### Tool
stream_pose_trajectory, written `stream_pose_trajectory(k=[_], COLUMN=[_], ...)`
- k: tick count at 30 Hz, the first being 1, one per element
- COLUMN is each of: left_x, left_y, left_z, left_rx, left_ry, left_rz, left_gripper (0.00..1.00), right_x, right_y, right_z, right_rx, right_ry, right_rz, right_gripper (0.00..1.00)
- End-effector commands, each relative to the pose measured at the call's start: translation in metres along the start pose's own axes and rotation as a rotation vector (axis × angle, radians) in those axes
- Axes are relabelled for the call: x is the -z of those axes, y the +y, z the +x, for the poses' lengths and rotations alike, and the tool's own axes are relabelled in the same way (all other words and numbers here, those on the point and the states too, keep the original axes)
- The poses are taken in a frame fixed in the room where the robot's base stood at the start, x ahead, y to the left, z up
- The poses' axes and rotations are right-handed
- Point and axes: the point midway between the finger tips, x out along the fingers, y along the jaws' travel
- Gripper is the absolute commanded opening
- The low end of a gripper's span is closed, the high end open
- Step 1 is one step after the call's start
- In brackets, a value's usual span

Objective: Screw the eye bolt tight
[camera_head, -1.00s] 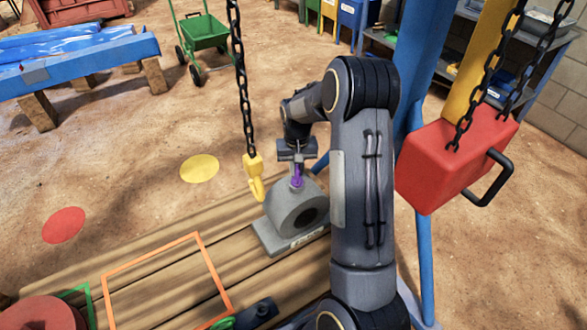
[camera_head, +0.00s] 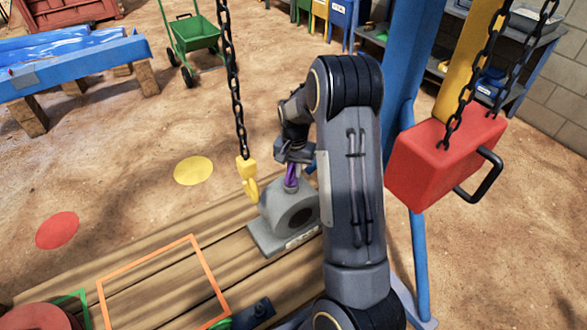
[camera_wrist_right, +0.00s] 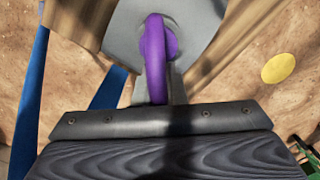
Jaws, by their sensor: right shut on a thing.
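The purple eye bolt (camera_head: 291,177) stands upright on top of the grey bearing housing (camera_head: 275,215), which sits on the wooden deck. In the right wrist view the eye bolt's ring (camera_wrist_right: 155,55) shows edge-on above the grey housing top (camera_wrist_right: 205,20). My right gripper (camera_head: 292,160) comes down from above and is shut on the eye bolt. The fingers hide part of the ring, and the thread cannot be seen. My left gripper is not in view.
A yellow hook (camera_head: 247,175) hangs on a black chain just left of the housing. A red block (camera_head: 435,165) with a black handle hangs at the right by a blue post (camera_head: 400,95). An orange square outline (camera_head: 160,275) marks the clear deck at front left.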

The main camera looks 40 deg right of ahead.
Motion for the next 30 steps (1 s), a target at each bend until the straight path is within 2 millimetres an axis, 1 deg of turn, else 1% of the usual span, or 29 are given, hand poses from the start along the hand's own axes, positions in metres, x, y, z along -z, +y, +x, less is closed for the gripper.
stream_pose_trajectory(k=[1, 6, 9, 12, 20, 23, 25, 26, 30], left_x=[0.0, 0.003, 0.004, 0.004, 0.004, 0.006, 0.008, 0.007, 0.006], left_y=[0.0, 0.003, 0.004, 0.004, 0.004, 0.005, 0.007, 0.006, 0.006], left_z=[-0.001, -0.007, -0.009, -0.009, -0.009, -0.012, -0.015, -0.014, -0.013], left_rx=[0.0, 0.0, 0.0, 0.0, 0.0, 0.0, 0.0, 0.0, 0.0], left_ry=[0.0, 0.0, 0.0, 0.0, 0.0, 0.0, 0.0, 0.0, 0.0], left_rz=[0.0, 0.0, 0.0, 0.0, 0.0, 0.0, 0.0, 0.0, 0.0], left_gripper=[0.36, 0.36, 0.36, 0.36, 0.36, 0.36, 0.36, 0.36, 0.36], right_x=[0.001, -0.002, -0.002, -0.003, -0.003, -0.005, -0.007, -0.007, -0.006], right_y=[0.007, 0.013, 0.016, 0.017, 0.018, 0.02, 0.022, 0.022, 0.021], right_z=[0.003, 0.002, 0.003, 0.004, 0.004, 0.003, 0.003, 0.005, 0.005], right_rx=[-0.013, -0.015, -0.015, -0.014, -0.016, -0.018, -0.02, -0.019, -0.016], right_ry=[-0.001, -0.001, -0.001, -0.001, -0.002, -0.002, -0.003, -0.003, -0.003], right_rz=[0.032, 0.264, 0.372, 0.416, 0.42, 0.478, 0.56, 0.566, 0.559], right_gripper=[0.0, 0.0, 0.0, 0.0, 0.0, 0.0, 0.0, 0.14, 0.32])
